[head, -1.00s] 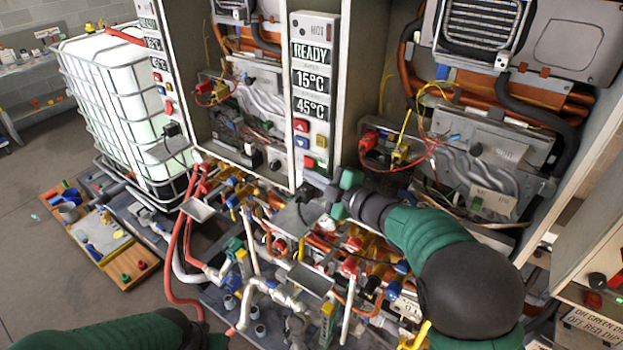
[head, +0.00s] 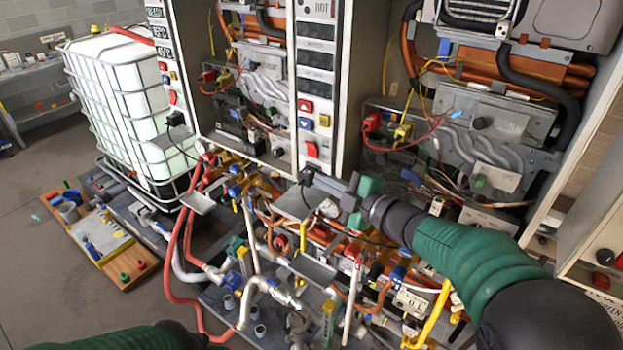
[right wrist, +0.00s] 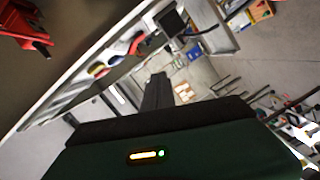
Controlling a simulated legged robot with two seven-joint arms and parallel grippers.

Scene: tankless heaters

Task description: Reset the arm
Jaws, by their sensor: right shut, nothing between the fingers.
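My right gripper (head: 308,176) is in front of the lower end of the middle heater's control panel (head: 316,84), its fingers pointing left. It is shut and empty. In the right wrist view its dark fingers (right wrist: 157,90) are together, with nothing between them. The middle panel's displays are dark. Red, blue and yellow buttons sit under them, with a red button (head: 312,150) just above the fingers. I cannot tell whether the fingers touch the panel. My left arm shows at the bottom left, but its gripper is outside the view.
Dense pipes and valves (head: 290,235) lie below the heaters. The open right heater (head: 490,130) has hoses and wires close above my right arm. A white caged tank (head: 130,105) stands at the left, near a low wooden tool board (head: 100,242).

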